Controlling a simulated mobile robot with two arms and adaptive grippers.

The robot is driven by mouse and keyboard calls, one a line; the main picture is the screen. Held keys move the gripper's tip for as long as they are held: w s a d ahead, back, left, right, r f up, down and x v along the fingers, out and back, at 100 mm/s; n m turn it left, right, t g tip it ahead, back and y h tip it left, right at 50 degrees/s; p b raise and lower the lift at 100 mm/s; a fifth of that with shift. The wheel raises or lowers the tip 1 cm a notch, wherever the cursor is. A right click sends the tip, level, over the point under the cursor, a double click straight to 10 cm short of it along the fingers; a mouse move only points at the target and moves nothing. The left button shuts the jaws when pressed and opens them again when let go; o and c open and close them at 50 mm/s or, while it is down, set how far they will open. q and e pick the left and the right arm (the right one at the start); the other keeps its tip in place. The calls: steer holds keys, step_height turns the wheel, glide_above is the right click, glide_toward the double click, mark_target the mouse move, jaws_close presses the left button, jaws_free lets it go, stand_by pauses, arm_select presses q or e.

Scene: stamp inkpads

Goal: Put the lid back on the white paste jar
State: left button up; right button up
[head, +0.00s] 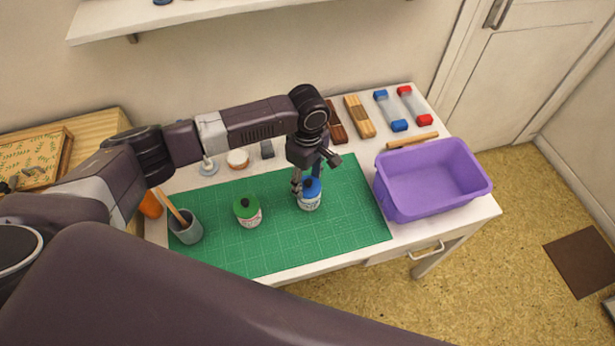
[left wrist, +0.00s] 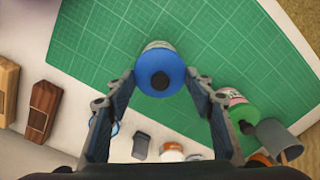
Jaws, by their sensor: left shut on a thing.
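A small jar (head: 309,203) with a pale label stands upright on the green cutting mat (head: 345,225). A blue lid (head: 312,186) with a dark knob sits at its mouth; I cannot tell whether it is fully seated. My left gripper (head: 307,182) points down from above, shut on the blue lid. In the left wrist view the lid (left wrist: 160,70) lies between the fingertips (left wrist: 160,82), with a sliver of jar (left wrist: 157,45) beyond it. A second jar (head: 251,219) with a green lid (head: 246,206) stands to the left. My right gripper is out of view.
A purple bin (head: 430,178) stands at the right and a grey cup (head: 186,228) with a brush at the left. Wood blocks (head: 360,116), blue and red items (head: 391,110) and a white round pot (head: 238,159) line the back. The mat's front is clear.

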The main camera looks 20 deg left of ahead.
arm_select(q)
steer(key=shift+p, duration=0.3)
stand_by(0.5)
steer(key=shift+d+p, duration=0.1)
steer(key=shift+p, duration=0.25)
steer(key=shift+p, duration=0.4)
stand_by(0.6)
stand_by(0.7)
steer(key=shift+f+p, duration=0.15)
steer(key=shift+p, duration=0.55)
steer(key=shift+p, duration=0.55)
stand_by(0.6)
steer(key=o, duration=0.8)
steer(key=shift+o, duration=0.7)
